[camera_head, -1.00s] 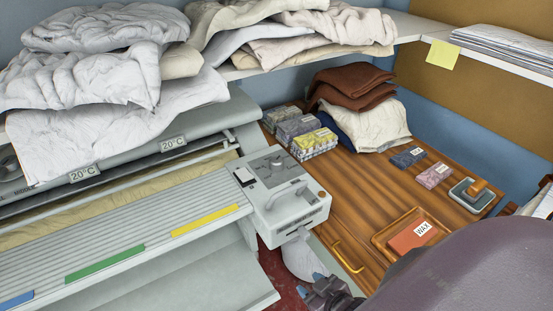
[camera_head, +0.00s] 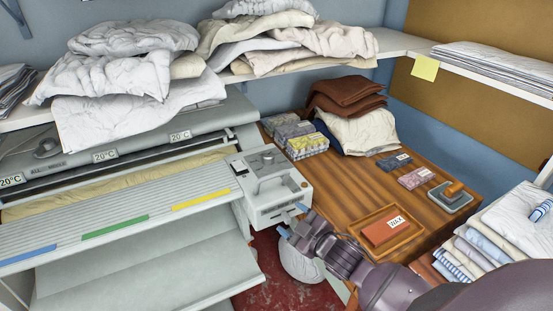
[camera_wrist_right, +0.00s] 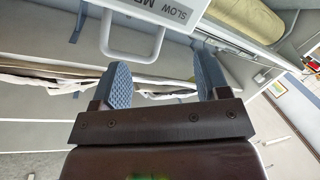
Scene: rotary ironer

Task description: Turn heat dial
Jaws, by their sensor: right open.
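The ironer's pale grey control box (camera_head: 275,190) stands at the right end of the ironer in the head view. Small dark controls (camera_head: 268,156) show on its top; they are too small to tell which is the heat dial. My right gripper (camera_head: 292,220) is just in front of the box's lower front right corner, with blue fingertips apart and nothing between them. No dial shows clearly there. My left gripper is out of view.
A wooden table (camera_head: 345,180) right of the box holds soap-like packs (camera_head: 305,146), folded cloths and a wax block (camera_head: 385,231) on a tray. Folded linen (camera_head: 500,235) is stacked at the right. A shelf with linen (camera_head: 270,35) runs above.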

